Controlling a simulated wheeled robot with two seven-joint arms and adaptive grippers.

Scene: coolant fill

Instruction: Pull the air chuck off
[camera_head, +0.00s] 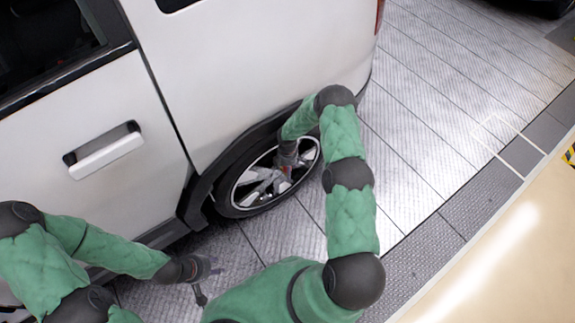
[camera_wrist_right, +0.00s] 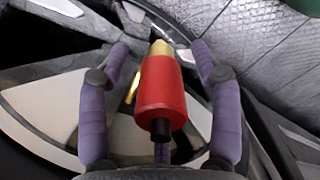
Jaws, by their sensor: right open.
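The air chuck (camera_wrist_right: 160,92) has a red body, a brass-coloured tip and a dark rear end. In the right wrist view it lies between the two purple fingers of my right gripper (camera_wrist_right: 159,52), with gaps visible on both sides. My right gripper is open around it, at the wheel (camera_head: 262,188) of the white car. In the head view only a small red patch shows by the spokes, and my right arm hides much of that area. Whether the tip sits on the valve is unclear. My left gripper (camera_head: 205,270) is low beside the car, away from the wheel; its jaw state is unclear.
The white car body (camera_head: 240,60) rises above the wheel, with a door handle (camera_head: 106,152) to the left. Grey metal floor plates (camera_head: 430,110) lie open to the right of the wheel. A pale surface (camera_head: 490,260) borders the lower right.

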